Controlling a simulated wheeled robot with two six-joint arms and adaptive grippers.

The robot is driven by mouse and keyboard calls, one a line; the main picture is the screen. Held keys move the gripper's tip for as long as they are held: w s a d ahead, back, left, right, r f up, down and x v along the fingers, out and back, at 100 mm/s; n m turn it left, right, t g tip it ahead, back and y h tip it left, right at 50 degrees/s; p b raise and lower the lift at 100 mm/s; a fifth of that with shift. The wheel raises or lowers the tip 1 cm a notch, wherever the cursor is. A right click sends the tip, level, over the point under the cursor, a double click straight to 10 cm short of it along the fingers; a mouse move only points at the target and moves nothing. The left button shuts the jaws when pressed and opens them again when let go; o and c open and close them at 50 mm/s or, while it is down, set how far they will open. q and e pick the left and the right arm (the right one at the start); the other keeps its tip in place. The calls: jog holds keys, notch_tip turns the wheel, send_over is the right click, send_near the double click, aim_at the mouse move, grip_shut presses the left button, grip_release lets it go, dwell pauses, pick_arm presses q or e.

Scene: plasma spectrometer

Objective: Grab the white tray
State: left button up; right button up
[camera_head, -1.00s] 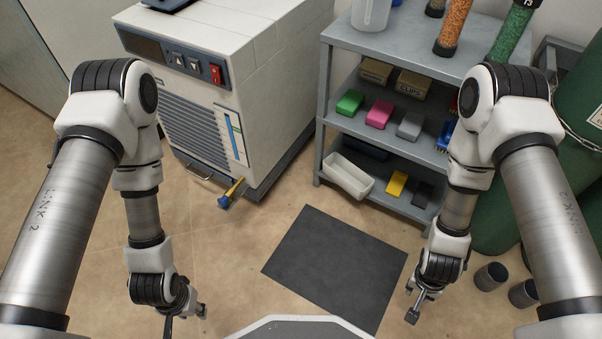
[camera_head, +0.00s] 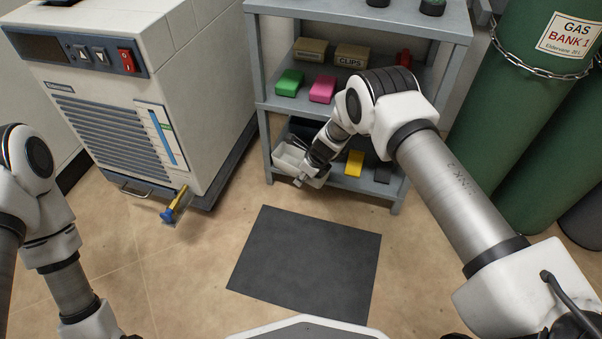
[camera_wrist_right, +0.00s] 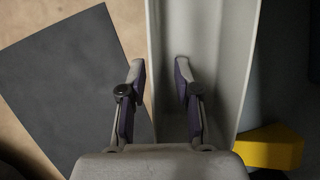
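The white tray (camera_head: 286,159) is on the lowest shelf at the shelf's left front, partly hidden by my right arm. In the right wrist view the tray (camera_wrist_right: 222,55) is large, with its inside showing. My right gripper (camera_head: 299,181) is at the tray's front edge. In the right wrist view the gripper (camera_wrist_right: 160,65) has its fingers apart, one outside the tray's wall and one over its inside. The wall appears between them with gaps, so the gripper looks open. My left gripper is out of view; only its arm shows at the lower left.
The grey shelf unit (camera_head: 391,190) also holds a yellow block (camera_head: 354,164), a green block (camera_head: 289,83) and a pink block (camera_head: 322,89). A dark mat (camera_head: 305,262) lies on the floor. A white chiller (camera_head: 105,110) stands left, green gas cylinders (camera_head: 525,110) right.

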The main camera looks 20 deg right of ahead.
jog(key=shift+r, duration=0.15)
grip_shut()
